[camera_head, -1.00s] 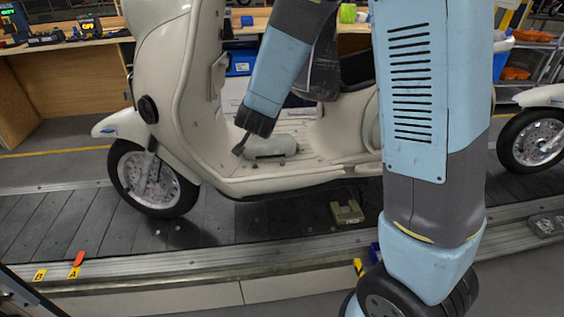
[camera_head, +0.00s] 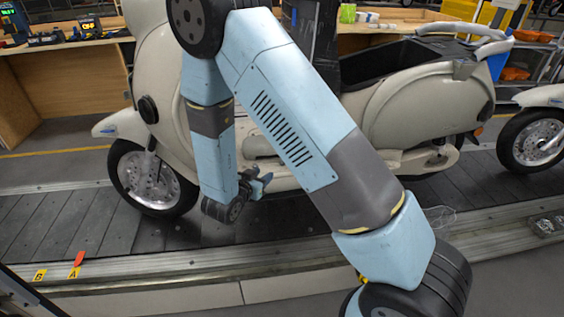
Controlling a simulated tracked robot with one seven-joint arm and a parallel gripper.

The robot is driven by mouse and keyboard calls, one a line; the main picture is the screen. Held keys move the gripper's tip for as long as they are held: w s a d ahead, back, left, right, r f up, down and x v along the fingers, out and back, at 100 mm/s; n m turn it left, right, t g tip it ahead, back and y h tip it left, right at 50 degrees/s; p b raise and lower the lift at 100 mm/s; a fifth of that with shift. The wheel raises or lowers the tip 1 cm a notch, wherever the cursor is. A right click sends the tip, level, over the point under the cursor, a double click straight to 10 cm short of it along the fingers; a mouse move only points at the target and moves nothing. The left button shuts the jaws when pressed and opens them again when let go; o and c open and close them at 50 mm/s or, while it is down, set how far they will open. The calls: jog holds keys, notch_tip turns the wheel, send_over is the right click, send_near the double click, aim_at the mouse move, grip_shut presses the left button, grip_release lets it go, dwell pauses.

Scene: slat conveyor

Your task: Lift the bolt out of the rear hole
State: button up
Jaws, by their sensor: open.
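The cream scooter (camera_head: 411,110) stands on the slat conveyor (camera_head: 70,222), its front wheel at the left. My gripper (camera_head: 264,184) is at the end of my arm, low in front of the scooter's floorboard side, pointing right. Its jaws are small in view but look open, with nothing visible between them. Part of the grey hump (camera_head: 257,147) on the floorboard shows between my arm links. I cannot make out the bolt or the rear hole; my upper arm covers much of the floorboard.
Yellow tags A (camera_head: 74,273) and B (camera_head: 39,275) and an orange piece (camera_head: 79,258) are at the conveyor's front edge. A parts tray (camera_head: 546,225) and a wire basket (camera_head: 440,216) are at the right. A second scooter (camera_head: 535,135) stands behind. The slats at left are clear.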

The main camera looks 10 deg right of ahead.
send_near(281, 160)
jog(key=x, duration=0.3)
jog(key=shift+x, duration=2.6)
jog(key=shift+d+r, duration=0.15)
jog(key=shift+c, duration=0.5)
grip_shut()
